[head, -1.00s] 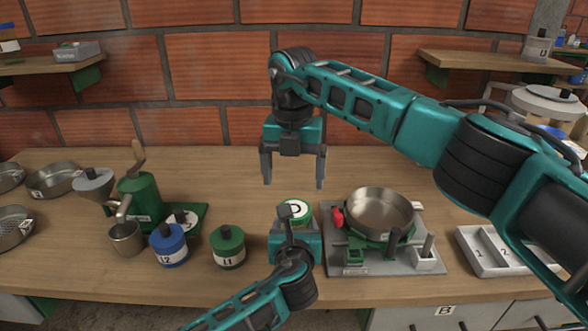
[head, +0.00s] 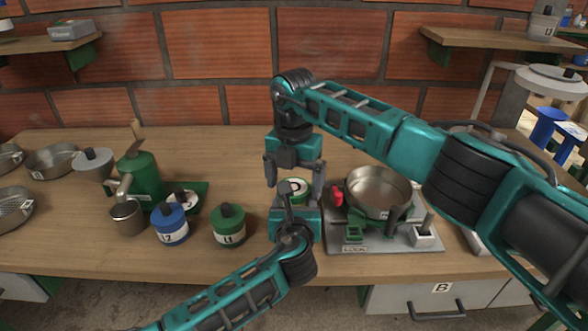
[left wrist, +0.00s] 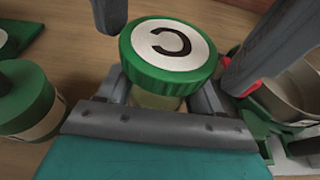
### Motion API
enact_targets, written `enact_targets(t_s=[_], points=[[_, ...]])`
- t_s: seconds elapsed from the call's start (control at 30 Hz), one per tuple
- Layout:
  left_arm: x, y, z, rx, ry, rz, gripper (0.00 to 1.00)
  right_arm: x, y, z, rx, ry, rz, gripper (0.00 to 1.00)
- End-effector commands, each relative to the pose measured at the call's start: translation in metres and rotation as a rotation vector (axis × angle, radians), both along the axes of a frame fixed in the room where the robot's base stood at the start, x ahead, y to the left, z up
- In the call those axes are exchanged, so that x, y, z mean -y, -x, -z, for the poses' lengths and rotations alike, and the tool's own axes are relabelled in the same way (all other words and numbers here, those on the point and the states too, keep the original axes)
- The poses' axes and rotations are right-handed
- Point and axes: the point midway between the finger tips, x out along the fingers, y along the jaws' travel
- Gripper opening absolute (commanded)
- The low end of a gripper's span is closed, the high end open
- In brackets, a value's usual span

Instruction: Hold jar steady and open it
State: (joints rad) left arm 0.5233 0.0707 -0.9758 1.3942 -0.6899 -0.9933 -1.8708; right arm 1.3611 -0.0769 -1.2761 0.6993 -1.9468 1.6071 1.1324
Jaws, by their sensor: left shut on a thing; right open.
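The jar has a green-rimmed lid (head: 296,187) with a white top and a dark letter; the lid (left wrist: 170,48) fills the middle of the left wrist view. Only a little of the jar's pale body (left wrist: 155,101) shows below it. My left gripper (head: 293,206) is shut on the jar's body below the lid, from the front. My right gripper (head: 294,184) is open and points down above the jar. Its fingers stand on either side of the lid, apart from it in the left wrist view. The jar looks upright.
Left of the jar stand a green jar L1 (head: 229,226), a blue jar L2 (head: 170,225) and a green hand-cranked pulper (head: 141,180). Close on the right is a scale-like stand (head: 380,240) with a metal pan (head: 378,190). The table behind the jar is clear.

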Motion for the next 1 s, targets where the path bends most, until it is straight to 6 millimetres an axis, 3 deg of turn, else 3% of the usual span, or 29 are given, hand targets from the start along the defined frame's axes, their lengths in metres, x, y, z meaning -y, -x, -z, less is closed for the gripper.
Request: enact_targets(t_s=[0.27,0.83,1.0], points=[[-0.0001,0.0,0.0002,0.0,0.0,0.0,0.0,-0.0001,0.0,0.0011,0.0,0.0,-0.001,0.91],[-0.0001,0.0,0.0002,0.0,0.001,0.0,0.0,0.0001,0.0,0.0008,0.0,0.0,-0.001,0.36],[-0.0001,0.0,0.0002,-0.001,0.001,0.0,0.0,0.0001,-0.0001,0.0006,0.0,0.0,-0.048,0.35]])
